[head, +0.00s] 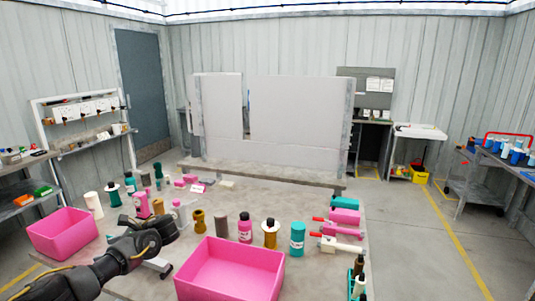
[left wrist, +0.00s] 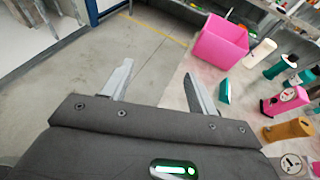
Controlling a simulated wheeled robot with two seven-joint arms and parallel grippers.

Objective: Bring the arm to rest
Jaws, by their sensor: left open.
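My left arm comes in from the lower left in the head view, with its left gripper (head: 163,267) low over the near left part of the table (head: 130,287). In the left wrist view the left gripper (left wrist: 155,85) has its two fingers wide apart, with nothing between them but floor and the table's edge behind. It is apart from the pink bin (left wrist: 222,42), which is the left bin (head: 62,236) in the head view. My right gripper is not in view.
A second pink bin (head: 232,272) stands at the table's front, right of my left gripper. Several bottles and parts stand behind, including a teal cylinder (head: 297,240), a pink bottle (head: 245,230) and a white cylinder (head: 94,204). A grey panel (head: 290,115) stands at the back.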

